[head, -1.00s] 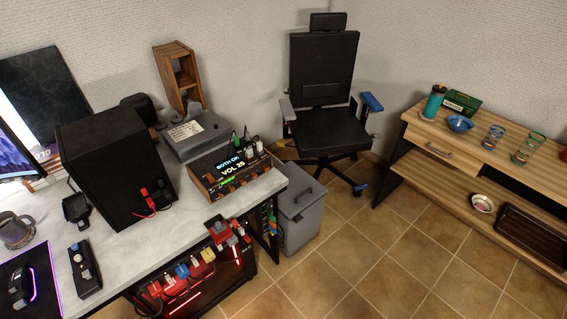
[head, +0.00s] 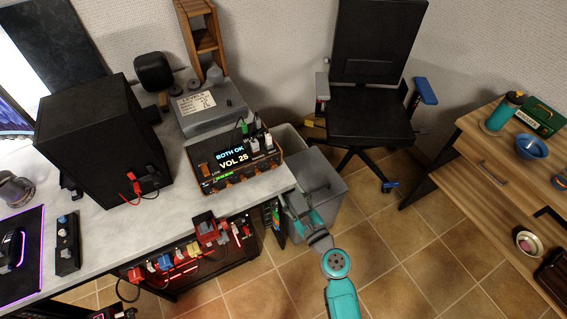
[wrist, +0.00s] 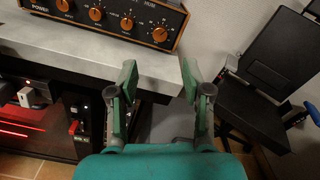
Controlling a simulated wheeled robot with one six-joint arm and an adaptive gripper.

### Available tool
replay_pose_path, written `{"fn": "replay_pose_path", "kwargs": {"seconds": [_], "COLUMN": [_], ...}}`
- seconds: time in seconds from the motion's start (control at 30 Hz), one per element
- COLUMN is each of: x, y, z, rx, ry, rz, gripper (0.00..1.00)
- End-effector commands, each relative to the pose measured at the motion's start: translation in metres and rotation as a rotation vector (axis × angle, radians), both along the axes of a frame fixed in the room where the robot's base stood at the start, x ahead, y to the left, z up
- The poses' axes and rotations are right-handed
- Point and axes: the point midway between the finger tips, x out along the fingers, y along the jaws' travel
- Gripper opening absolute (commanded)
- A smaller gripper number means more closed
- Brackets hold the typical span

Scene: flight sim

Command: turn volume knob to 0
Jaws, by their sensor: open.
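The wooden-sided control box (head: 206,178) stands at the right end of the desk. Its screen (head: 234,157) reads "BOTH OK" and "VOL 25". In the wrist view, its front panel (wrist: 80,12) carries several orange knobs. The rightmost large knob (wrist: 159,34) has a scale around it; I cannot clearly read which knob is volume. My gripper (wrist: 158,75) is open and empty, with fingers apart below and in front of that knob, not touching it. In the head view, my gripper (head: 296,208) is just off the desk's right end, below the box.
The desk edge (wrist: 70,48) lies between my fingers and the panel. Plugs and cables (head: 257,142) stand on the box top. A grey bin (head: 325,180) is beside the desk behind my gripper. A black office chair (head: 368,130) stands to the right. Tiled floor in front is open.

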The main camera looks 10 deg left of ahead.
Motion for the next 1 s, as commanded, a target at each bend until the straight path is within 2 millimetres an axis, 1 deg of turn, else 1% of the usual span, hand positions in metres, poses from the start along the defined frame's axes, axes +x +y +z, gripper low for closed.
{"fn": "replay_pose_path", "kwargs": {"seconds": [0.17, 0.4, 0.6, 0.8, 1.0], "x": [0.018, 0.053, 0.075, 0.085, 0.087], "y": [0.012, 0.036, 0.051, 0.057, 0.058], "z": [0.001, 0.001, 0.000, 0.000, 0.000], "rx": [0.000, -0.002, -0.002, -0.004, -0.004], "ry": [-0.002, -0.002, -0.002, -0.002, -0.002], "rz": [0.002, 0.000, 0.000, -0.001, -0.001], "gripper": [0.49, 0.49, 0.49, 0.49, 0.49]}}
